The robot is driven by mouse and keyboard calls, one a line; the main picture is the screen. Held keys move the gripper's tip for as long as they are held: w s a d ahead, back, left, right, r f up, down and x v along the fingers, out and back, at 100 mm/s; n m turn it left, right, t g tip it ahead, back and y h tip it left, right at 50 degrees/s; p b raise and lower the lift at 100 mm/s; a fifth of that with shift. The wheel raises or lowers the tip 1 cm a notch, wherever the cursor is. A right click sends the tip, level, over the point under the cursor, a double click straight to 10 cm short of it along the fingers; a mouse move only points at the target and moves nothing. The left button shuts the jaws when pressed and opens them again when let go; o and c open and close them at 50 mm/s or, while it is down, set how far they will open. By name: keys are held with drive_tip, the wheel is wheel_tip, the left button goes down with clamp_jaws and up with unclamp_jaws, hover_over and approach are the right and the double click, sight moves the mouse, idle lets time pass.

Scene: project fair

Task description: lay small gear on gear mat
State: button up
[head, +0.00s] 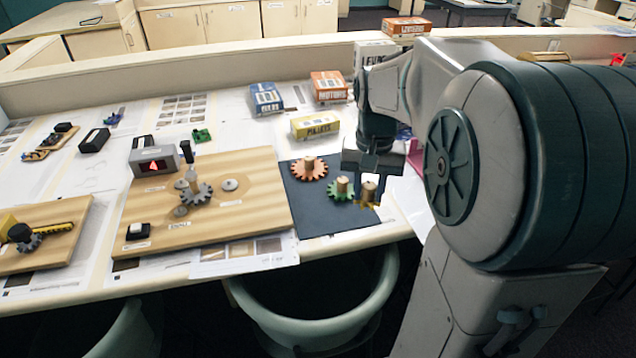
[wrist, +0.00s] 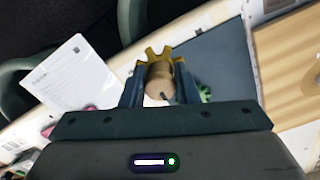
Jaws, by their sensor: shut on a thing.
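The small yellow gear (head: 369,198) has a wooden peg handle on top. My gripper (head: 370,172) is shut on this handle; the wrist view shows the gear (wrist: 152,54) between my two fingers (wrist: 158,88). The gear mat (head: 318,216) is a dark blue sheet on the table. A large orange gear (head: 309,170) and a green gear (head: 341,189) lie on it. In the head view the yellow gear appears at the mat's right edge, just right of the green gear. I cannot tell whether it touches the mat. The wrist view also shows the mat (wrist: 224,62) to the gear's right.
A wooden board (head: 245,225) with metal gears and a small display box lies left of the mat. Blue, orange and yellow boxes (head: 315,124) stand behind it. A white sheet (head: 410,203) lies to the right. A chair (head: 315,333) stands at the table's front edge.

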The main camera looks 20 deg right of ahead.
drive_tip(key=p, duration=0.1)
hover_over(316, 221)
wheel_tip(316, 221, down, 7)
drive_tip(key=shift+a+r, duration=0.1)
drive_tip(key=shift+f, duration=2.05)
drive_tip(key=shift+f, duration=0.1)
drive_tip(key=o, duration=1)
drive_tip(key=shift+c, duration=0.2)
